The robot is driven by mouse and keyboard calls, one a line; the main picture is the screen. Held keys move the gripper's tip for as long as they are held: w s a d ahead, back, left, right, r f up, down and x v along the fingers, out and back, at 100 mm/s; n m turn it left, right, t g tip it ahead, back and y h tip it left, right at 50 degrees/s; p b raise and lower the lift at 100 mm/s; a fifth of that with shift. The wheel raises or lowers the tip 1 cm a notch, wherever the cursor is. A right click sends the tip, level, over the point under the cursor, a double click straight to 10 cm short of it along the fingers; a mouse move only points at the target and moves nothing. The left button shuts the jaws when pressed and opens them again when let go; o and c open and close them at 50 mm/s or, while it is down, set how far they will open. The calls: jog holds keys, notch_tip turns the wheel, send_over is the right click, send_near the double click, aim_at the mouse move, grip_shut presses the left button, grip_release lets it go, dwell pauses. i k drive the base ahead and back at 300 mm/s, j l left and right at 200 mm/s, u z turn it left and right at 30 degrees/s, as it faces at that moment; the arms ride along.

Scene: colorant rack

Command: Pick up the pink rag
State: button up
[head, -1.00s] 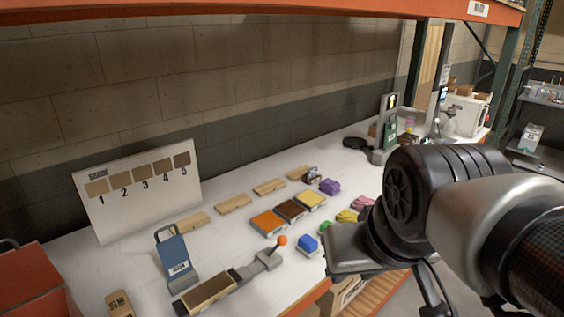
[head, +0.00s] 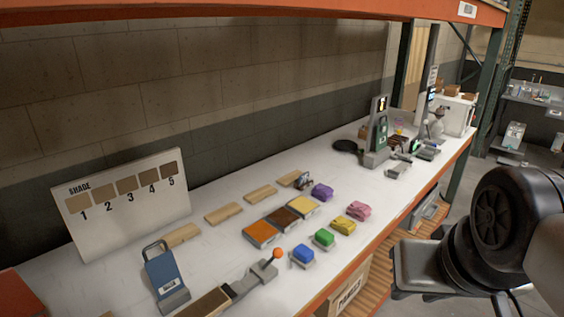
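The pink rag (head: 358,210) lies folded on the white shelf top, near its front edge, to the right of a folded yellow rag (head: 343,225). It is in full view with nothing covering it. My gripper (head: 415,270) is at the lower right of the head view, in front of the shelf and apart from the rag. Only part of it shows, and I cannot see its fingertips clearly or whether it is open.
Green (head: 323,238), blue (head: 303,255) and purple (head: 322,191) rags lie nearby. Orange, brown and yellow pads (head: 284,219) sit behind them. A lever device (head: 250,279) stands at the front left. An orange beam (head: 395,207) edges the shelf. Upright devices (head: 378,130) stand further right.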

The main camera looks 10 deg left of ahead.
aim_at(358, 210)
jog(key=u, duration=1.65)
jog(key=z, duration=1.6)
jog(key=l+z, duration=0.1)
jog(key=l+u, duration=0.3)
jog(key=l, duration=0.85)
jog(key=i+l+u, duration=0.35)
jog(key=l, duration=0.3)
jog(key=i+l+u, duration=0.15)
jog(key=l, duration=0.2)
jog(key=i+l+u, duration=0.25)
jog(key=i, duration=0.5)
jog(key=j, duration=0.1)
